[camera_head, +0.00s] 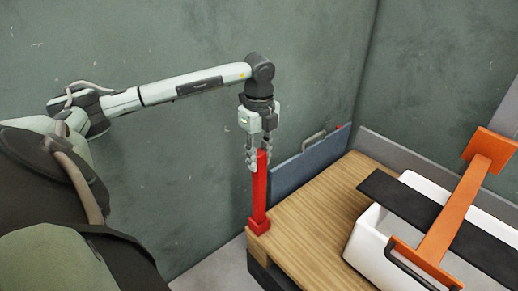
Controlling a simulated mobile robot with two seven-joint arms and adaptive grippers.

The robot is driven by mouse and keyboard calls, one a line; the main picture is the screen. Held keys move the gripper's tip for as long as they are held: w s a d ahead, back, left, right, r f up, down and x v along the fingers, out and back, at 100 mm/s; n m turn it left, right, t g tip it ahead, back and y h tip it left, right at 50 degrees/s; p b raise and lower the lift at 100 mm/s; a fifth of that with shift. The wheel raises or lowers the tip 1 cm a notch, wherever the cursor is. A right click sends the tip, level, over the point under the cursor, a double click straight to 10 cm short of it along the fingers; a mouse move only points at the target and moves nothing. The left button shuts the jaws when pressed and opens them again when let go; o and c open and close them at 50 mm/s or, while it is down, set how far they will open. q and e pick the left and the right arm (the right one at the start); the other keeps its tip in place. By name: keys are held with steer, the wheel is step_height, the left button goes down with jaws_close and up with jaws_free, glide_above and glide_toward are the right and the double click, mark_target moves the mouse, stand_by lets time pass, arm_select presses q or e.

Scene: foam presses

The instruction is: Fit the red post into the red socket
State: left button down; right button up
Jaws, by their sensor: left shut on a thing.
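The red post (260,192) is long, square and upright at the near left corner of the wooden table (318,208). My left gripper (256,163) points down from above and is shut on the upper part of the red post. The lower end of the post meets a wider red block, the red socket (259,227), at the table's corner. I cannot tell how deep the post sits in it. My right gripper is not in view.
A white bin (365,238) with a dark handle stands on the right of the table. A black board (400,205) and an orange bar (450,215) lie across it. A blue-grey panel (300,172) stands at the table's back left edge. The wooden top between is clear.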

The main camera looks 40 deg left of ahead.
arm_select(q)
steer(key=shift+f+b, duration=0.65)
steer(key=shift+f, duration=0.45)
steer(key=c, duration=1.2)
jaws_free()
step_height(320, 180, up, 12)
steer(key=shift+r, duration=0.1)
